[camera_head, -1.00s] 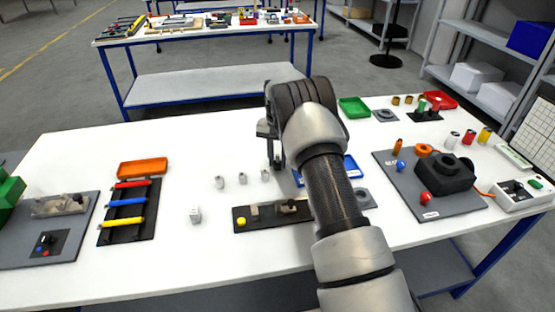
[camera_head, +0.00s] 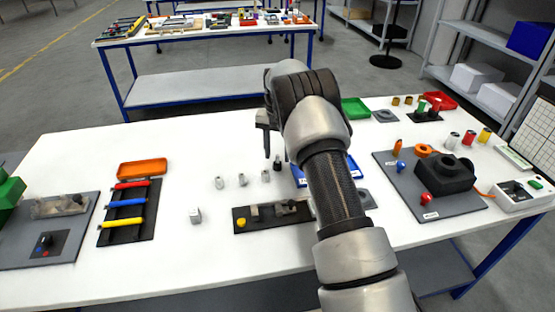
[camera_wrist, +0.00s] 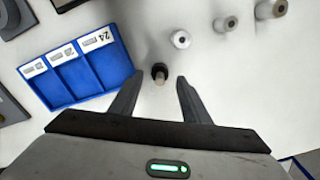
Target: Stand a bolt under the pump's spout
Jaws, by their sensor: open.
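A dark-headed bolt-like piece (camera_wrist: 159,73) with a pale shank shows between my fingertips in the wrist view; a dark upright piece (camera_head: 278,163) stands beside my gripper in the head view. My gripper (camera_wrist: 158,82) is open, with a finger on either side of the piece and no contact visible. In the head view my gripper (camera_head: 267,150) hangs over the table's middle, partly hidden by my arm. I cannot tell for sure which fixture is the pump; a dark block with a red knob (camera_head: 444,178) sits at right.
A blue tray with labelled compartments (camera_wrist: 82,68) is left of my fingers in the wrist view. A dark fixture with a yellow button (camera_head: 270,216) lies in front. An orange tray (camera_head: 143,168) and coloured rods are at left.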

